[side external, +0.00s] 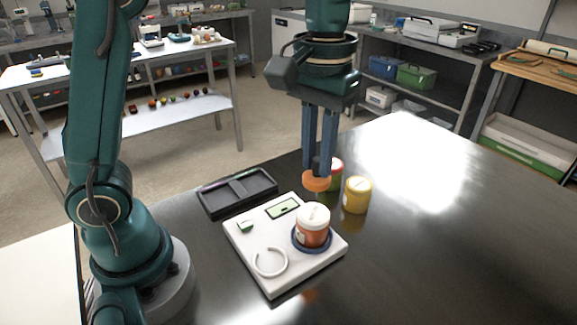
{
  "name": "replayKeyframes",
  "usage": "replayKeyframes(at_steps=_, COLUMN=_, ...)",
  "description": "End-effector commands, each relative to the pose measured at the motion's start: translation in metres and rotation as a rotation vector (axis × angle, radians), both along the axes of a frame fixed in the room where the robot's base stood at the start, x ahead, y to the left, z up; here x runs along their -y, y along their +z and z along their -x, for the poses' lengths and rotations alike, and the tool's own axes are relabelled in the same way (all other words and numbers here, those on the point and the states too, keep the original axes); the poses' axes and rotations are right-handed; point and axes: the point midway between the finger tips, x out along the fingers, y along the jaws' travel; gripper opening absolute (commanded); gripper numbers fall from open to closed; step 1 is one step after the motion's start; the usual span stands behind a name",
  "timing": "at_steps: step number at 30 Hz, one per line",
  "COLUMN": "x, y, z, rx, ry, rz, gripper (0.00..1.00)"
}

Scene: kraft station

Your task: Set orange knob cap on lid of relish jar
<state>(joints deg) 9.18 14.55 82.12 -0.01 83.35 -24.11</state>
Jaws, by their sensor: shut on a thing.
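My gripper (319,165) points straight down, its fingers shut on the orange knob cap (316,183). The cap hangs in the air, in the picture just above a jar with a white lid and orange-red body (312,232). That jar stands upright on a dark round pad (298,241) on a white device (262,287). A red jar with some green (337,172) stands behind the cap, partly hidden by it and the fingers. A yellow jar (356,196) stands to the right. I cannot read any label to tell which jar is relish.
The white device also bears a pale ring (270,262), a small green piece and a green display panel (282,208). A dark compartment tray (237,193) lies behind it to the left. The shiny dark table (440,240) is clear on the right.

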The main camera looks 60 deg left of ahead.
Motion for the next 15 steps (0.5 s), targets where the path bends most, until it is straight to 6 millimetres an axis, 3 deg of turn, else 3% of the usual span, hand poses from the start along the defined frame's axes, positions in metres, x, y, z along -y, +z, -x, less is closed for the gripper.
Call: replayKeyframes(at_steps=15, x=-0.001, y=-0.042, z=0.000, rx=-0.001, ry=0.001, rz=0.000, gripper=0.00)
